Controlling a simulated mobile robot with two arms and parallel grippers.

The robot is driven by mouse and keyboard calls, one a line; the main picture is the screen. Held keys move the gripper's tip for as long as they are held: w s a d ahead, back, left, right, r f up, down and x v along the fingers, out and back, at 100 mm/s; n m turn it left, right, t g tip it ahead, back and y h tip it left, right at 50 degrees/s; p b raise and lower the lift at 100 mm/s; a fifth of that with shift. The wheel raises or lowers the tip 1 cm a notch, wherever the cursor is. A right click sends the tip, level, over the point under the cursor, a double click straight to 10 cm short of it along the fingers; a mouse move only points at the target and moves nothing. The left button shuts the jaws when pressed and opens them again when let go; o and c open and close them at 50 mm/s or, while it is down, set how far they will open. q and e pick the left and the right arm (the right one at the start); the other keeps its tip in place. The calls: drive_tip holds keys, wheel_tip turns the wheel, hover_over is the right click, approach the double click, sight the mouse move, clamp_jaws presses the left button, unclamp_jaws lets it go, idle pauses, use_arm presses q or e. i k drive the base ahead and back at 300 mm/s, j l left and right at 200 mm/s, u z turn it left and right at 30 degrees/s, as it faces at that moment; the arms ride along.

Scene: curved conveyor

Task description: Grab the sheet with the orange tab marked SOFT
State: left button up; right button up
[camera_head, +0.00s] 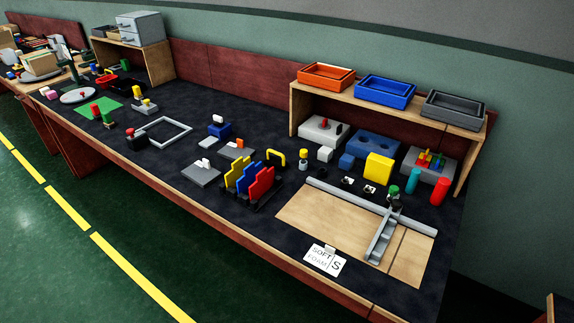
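A thin grey sheet (233,153) lies flat near the middle of the dark bench top, with a small orange tab (239,143) standing up from it. Any marking on the tab is too small to read. A second grey sheet (199,177) with a white tab (206,162) lies nearer the front edge. A white card (325,261) at the front right reads "SOFT FOAM" and "S". Neither of my grippers is in view.
Yellow, blue and red stepped pieces (247,180) stand right of the sheets. A blue block piece (219,127) sits behind them, and a grey square frame (163,131) lies to the left. A wooden board (310,222) with a metal rail and a shelf with trays (384,92) fill the right side.

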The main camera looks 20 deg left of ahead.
sight(232, 152)
drive_tip(key=i+j, duration=0.15)
drive_tip(key=j, duration=0.25)
drive_tip(key=i+j+z, duration=0.15)
drive_tip(key=j, duration=0.2)
drive_tip(key=i+j, duration=0.1)
drive_tip(key=j, duration=0.3)
drive_tip(key=i+j+z, duration=0.15)
drive_tip(key=j, duration=0.25)
drive_tip(key=i+j, duration=0.1)
drive_tip(key=j, duration=0.3)
